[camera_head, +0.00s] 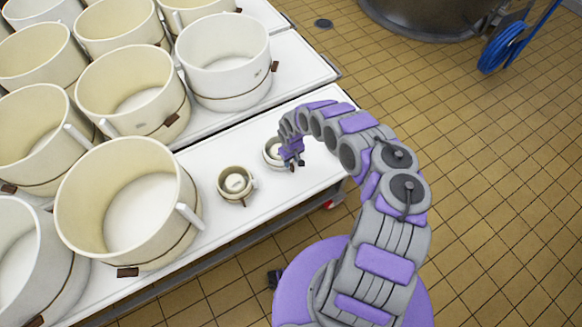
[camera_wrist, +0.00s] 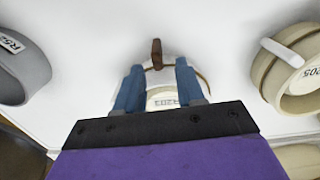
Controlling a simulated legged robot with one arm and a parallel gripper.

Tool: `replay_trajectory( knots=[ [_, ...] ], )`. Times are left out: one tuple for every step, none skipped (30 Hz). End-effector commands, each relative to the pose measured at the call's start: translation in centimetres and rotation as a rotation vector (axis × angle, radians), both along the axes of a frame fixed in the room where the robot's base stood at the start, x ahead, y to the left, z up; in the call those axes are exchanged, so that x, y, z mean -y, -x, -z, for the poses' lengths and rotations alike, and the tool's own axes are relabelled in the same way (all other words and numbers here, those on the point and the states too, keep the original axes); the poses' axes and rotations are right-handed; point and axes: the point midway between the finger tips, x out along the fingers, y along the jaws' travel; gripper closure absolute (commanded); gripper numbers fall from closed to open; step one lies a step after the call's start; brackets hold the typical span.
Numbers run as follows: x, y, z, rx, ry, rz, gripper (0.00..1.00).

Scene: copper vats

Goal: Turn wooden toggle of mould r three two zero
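My gripper (camera_wrist: 158,68) is open, its two blue fingers apart. In the wrist view a small pale mould (camera_wrist: 163,77) lies beneath and between the fingers. Its label (camera_wrist: 162,97) is partly hidden and too blurred to read surely. A brown wooden toggle (camera_wrist: 157,54) sticks out at the mould's far side, between and just beyond the fingertips; I cannot tell whether they touch it. In the head view my gripper (camera_head: 292,160) is over a small white mould (camera_head: 271,153) near the table's right end and hides part of it.
In the wrist view a grey mould (camera_wrist: 20,72) is left and a cream mould (camera_wrist: 290,72) right.

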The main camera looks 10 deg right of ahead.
Motion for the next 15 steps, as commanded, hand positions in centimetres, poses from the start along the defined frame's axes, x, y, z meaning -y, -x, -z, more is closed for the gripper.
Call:
replay_trajectory(
  knots=[
    [0.0,0.0,1.0,-0.001,-0.002,0.002,0.62],
    [0.0,0.1,1.5,-0.002,-0.002,0.003,0.62],
    [0.0,0.1,2.1,-0.003,-0.001,0.003,0.62],
    [0.0,0.2,2.5,-0.004,-0.001,0.002,0.62],
    [-0.1,0.2,2.8,-0.004,-0.002,0.002,0.62],
    [-0.2,0.2,3.2,-0.003,0.000,0.000,0.62],
    [-0.2,0.1,3.5,-0.002,0.001,0.000,0.62],
    [-0.2,0.1,3.7,-0.002,0.001,0.000,0.62],
    [-0.2,0.1,4.0,-0.001,0.001,0.001,0.62],
    [-0.2,0.0,4.1,0.000,0.003,0.000,0.62],
    [-0.2,0.0,4.3,0.001,0.004,0.001,0.62],
    [-0.2,0.0,4.5,0.001,0.005,0.001,0.62],
    [-0.2,0.0,4.6,0.001,0.005,0.002,0.62],
    [-0.2,0.0,4.6,0.001,0.005,0.002,0.62],
    [-0.2,0.0,4.7,0.001,0.005,0.002,0.62]
  ],
)
